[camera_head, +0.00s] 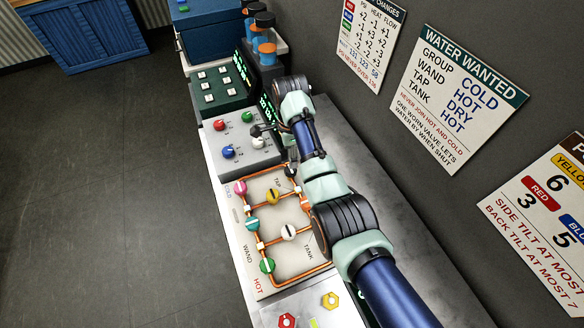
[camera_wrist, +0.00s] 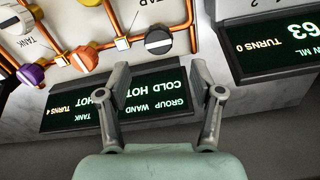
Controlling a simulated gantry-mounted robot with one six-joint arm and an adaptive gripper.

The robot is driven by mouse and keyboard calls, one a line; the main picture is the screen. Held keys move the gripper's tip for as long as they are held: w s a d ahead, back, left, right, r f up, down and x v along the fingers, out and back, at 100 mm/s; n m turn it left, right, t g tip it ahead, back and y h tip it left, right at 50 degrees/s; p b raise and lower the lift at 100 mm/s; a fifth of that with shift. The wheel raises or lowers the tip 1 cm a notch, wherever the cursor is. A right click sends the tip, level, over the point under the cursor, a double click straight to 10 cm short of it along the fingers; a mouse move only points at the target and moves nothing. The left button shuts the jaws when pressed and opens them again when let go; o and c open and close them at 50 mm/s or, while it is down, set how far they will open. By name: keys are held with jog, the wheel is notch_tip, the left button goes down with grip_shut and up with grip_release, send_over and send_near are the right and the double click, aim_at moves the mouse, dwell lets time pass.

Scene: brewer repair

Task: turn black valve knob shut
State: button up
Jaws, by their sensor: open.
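The black valve knob (camera_wrist: 158,40) with a white stripe shows at the top middle of the wrist view, on an orange pipe run. Its stripe runs roughly sideways in that view. In the head view my gripper is mostly hidden by my arm.
The pipe panel (camera_head: 240,215) carries several other coloured knobs, including an orange knob (camera_wrist: 84,58) and a purple knob (camera_wrist: 30,74). The lit display (camera_wrist: 150,97) lies below the fingers, and a second display (camera_wrist: 275,45) stands at right. A grey panel (camera_head: 222,133) with knobs adjoins the pipe panel.

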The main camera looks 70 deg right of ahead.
aim_at(291, 171)
jog(key=shift+a+f, duration=0.15)
jog(key=shift+f, duration=0.1)
notch_tip(291, 171, down, 7)
jog(key=shift+f+b, duration=0.15)
jog(key=shift+b, duration=0.55)
jog(key=shift+c, duration=0.2)
jog(key=c, duration=1.1)
